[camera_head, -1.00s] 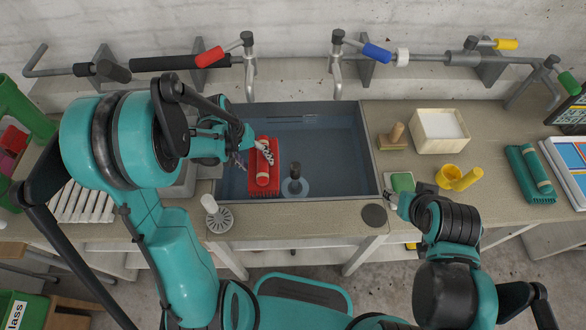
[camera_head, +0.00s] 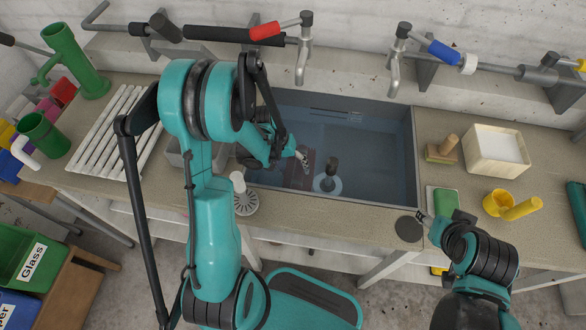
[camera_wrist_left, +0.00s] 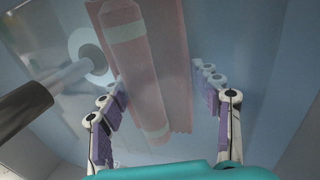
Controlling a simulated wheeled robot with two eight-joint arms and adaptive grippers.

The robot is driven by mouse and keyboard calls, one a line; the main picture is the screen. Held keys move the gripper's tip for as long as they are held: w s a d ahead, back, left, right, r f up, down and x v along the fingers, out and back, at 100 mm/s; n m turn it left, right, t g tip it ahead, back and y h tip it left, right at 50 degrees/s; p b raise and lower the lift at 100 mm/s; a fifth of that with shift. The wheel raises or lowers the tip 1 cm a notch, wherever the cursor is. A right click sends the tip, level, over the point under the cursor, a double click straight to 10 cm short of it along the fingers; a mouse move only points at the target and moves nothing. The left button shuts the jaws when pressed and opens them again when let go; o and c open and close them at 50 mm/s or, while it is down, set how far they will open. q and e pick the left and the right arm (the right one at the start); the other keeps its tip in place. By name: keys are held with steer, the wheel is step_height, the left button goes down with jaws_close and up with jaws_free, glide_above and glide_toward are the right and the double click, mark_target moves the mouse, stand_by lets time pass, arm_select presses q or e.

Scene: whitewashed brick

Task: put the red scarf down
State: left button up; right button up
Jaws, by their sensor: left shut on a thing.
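The red scarf (camera_head: 296,176) is rolled with a pale band and lies under the water in the sink basin (camera_head: 402,150), where it looks dark in the head view. In the left wrist view the scarf (camera_wrist_left: 130,50) shows pinkish through the water. My left gripper (camera_head: 304,160) reaches down into the basin at the scarf. In the wrist view my left gripper (camera_wrist_left: 160,82) has a finger at each side of the roll and is shut on it. My right gripper (camera_head: 425,216) is over the counter beside a green sponge (camera_head: 445,201); its jaws are too small to judge.
A plug with a dark upright handle (camera_head: 331,165) stands in the basin right of the scarf. Two taps (camera_head: 303,60) overhang the back edge. The basin's right half is clear.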

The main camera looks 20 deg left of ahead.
arm_select(q)
steer(key=o, duration=1.4)
steer(key=shift+c, duration=0.2)
steer(key=p+v, duration=0.4)
steer(key=v, duration=0.7)
steer(key=s+d+r+m+t+y, duration=0.1)
steer(key=s+d+r+t, duration=0.2)
steer(key=s+r, duration=0.2)
steer(key=s+d+r+m+t+y, duration=0.2)
steer(key=s+d+r+t, duration=0.1)
steer(key=r, duration=0.7)
steer(key=shift+s+d+r+p, duration=0.3)
steer(key=shift+s+d, duration=0.5)
steer(key=shift+s, duration=0.3)
